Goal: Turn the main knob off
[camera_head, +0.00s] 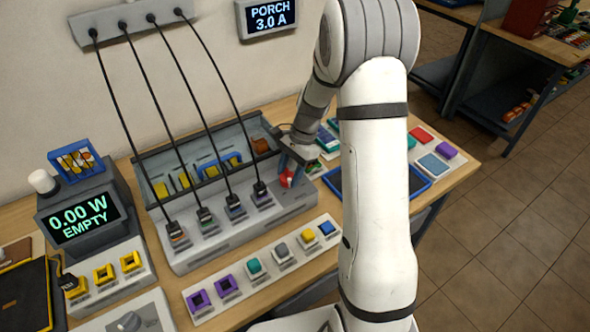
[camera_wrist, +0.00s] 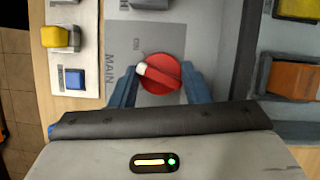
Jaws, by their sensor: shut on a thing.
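The main knob is a round red knob (camera_wrist: 161,74) with a white mark on its edge, set on a grey panel (camera_wrist: 120,45) lettered "MAIN" and "ON". In the wrist view the white mark is at the knob's upper left, near the "ON" lettering. My gripper (camera_wrist: 158,88) has its blue fingers on both sides of the knob, shut on it. In the head view the red knob (camera_head: 286,178) shows at the right end of the grey power strip (camera_head: 215,262), partly hidden by my gripper (camera_head: 291,169).
Several black plugs with cords stand in the strip left of the knob, including one plug (camera_head: 261,190). A row of coloured buttons (camera_head: 281,251) lies in front. A tray (camera_head: 150,158) is behind. A display (camera_head: 76,217) reads 0.00 W EMPTY; the wall display (camera_head: 268,16) reads PORCH 3.0 A.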

